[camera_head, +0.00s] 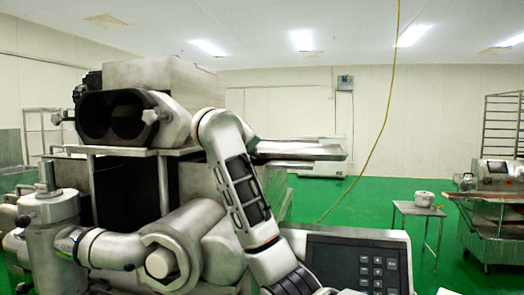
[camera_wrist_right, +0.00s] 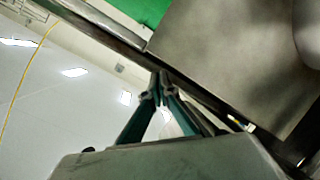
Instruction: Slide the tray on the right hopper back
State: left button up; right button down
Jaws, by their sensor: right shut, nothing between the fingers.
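In the head view the flat metal tray (camera_head: 310,152) juts out to the right, behind my raised right arm. In the right wrist view a broad grey metal surface with a long straight edge, seemingly the tray (camera_wrist_right: 225,50), fills the upper right. My right gripper (camera_wrist_right: 163,76) is shut and empty, its teal fingertips together at that edge. Whether they touch it, I cannot tell. In the head view my arm and the machine hide most of the right gripper. My left gripper is not in view.
The encrusting machine (camera_head: 160,72) fills the left and middle, close to my arm. A control panel with a keypad (camera_head: 357,265) stands at the lower right. A small table (camera_head: 418,209) with a white pot (camera_head: 424,199) stands beyond. Green floor between is clear.

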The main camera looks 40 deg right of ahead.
jog(key=w+d, duration=0.2)
jog(key=d, duration=0.1)
jog(key=shift+w+r, duration=0.15)
jog(key=shift+w, duration=0.05)
dwell(0.3)
jog(key=shift+d, duration=0.1)
jog(key=s+a+b, duration=0.2)
jog(key=s+a, duration=0.4)
jog(key=a, duration=0.1)
jog(key=shift+a, duration=0.25)
dwell(0.5)
dwell(0.4)
